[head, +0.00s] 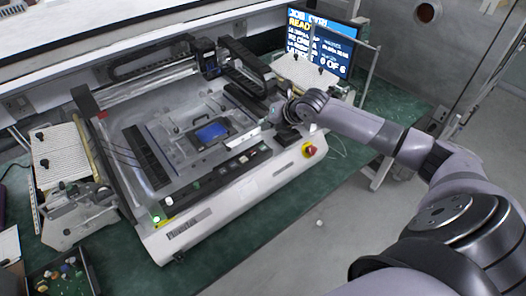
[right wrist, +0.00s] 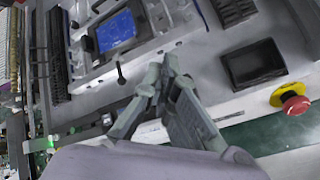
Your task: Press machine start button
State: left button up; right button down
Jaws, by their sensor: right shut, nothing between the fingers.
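The machine (head: 185,238) is a large white bench unit with an open bed. A green lit button (head: 155,218) sits at its front left corner; the green glow also shows in the right wrist view (right wrist: 51,141). No start label is readable. A red emergency knob on a yellow base (head: 309,150) is at the front right corner, and it also shows in the right wrist view (right wrist: 294,104). My right gripper (head: 270,113) is shut and empty, over the right part of the machine; its fingers show in the right wrist view (right wrist: 168,68). My left gripper is out of view.
A blue part (head: 211,132) lies in a fixture on the bed. A gantry (head: 208,62) crosses the back. A monitor (head: 322,48) stands behind on the right. White trays (head: 60,157) flank the machine. The green bench strip (head: 235,222) in front is clear.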

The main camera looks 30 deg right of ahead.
jog(key=b, duration=0.4)
send_over(265, 147)
notch_tip(265, 147, down, 5)
jog(key=shift+d+r, duration=0.1)
jog(key=shift+r, duration=0.05)
jog(key=shift+f, duration=0.8)
jog(key=shift+f, duration=0.2)
jog(key=shift+f, duration=0.25)
jog(key=shift+f+b, duration=0.3)
jog(key=shift+f, duration=0.1)
dwell(0.7)
dwell(0.4)
jog(key=shift+r+p, duration=0.8)
